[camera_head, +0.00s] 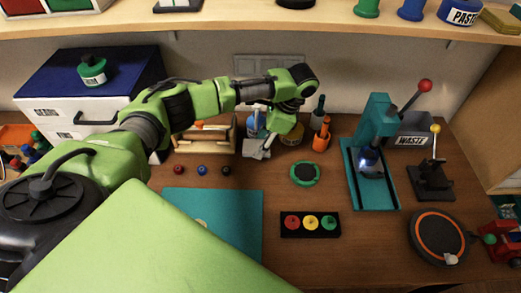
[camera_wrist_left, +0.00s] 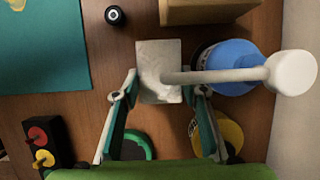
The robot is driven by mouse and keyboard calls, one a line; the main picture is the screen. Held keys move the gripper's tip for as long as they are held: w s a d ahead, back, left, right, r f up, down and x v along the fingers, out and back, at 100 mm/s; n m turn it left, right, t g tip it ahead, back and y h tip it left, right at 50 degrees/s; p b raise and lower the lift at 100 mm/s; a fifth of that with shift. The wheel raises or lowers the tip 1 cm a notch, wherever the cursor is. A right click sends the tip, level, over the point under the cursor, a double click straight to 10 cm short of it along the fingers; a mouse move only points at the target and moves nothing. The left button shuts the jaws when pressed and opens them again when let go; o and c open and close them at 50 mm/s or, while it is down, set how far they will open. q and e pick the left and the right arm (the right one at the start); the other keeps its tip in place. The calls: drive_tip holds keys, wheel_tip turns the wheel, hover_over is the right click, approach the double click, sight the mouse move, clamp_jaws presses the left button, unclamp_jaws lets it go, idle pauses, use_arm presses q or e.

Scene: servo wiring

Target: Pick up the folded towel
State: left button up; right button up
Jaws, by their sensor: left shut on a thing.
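The folded towel is a small grey-white square (camera_wrist_left: 158,88), shown between the fingertips in the left wrist view. In the head view it is a pale patch (camera_head: 254,154) under my left gripper (camera_head: 262,146), near the back of the desk. My left gripper (camera_wrist_left: 165,92) is shut on the towel, one finger at each side. I cannot tell whether the towel touches the desk. A white spout from the blue bottle (camera_wrist_left: 228,62) crosses over part of the towel in the wrist view. My right gripper is in neither view.
The blue bottle (camera_head: 251,127) and a yellow container (camera_head: 293,137) stand close behind the gripper. A wooden rack (camera_head: 205,145) is to the left. A shelf (camera_head: 250,22) hangs above.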

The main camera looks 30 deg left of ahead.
use_arm(q)
drive_tip(key=s+d+r+p, duration=0.1)
drive_tip(key=s+d+r, duration=0.8)
drive_tip(key=s+r, duration=0.1)
drive_tip(key=shift+s+d, duration=0.15)
drive_tip(key=shift+s, duration=0.15)
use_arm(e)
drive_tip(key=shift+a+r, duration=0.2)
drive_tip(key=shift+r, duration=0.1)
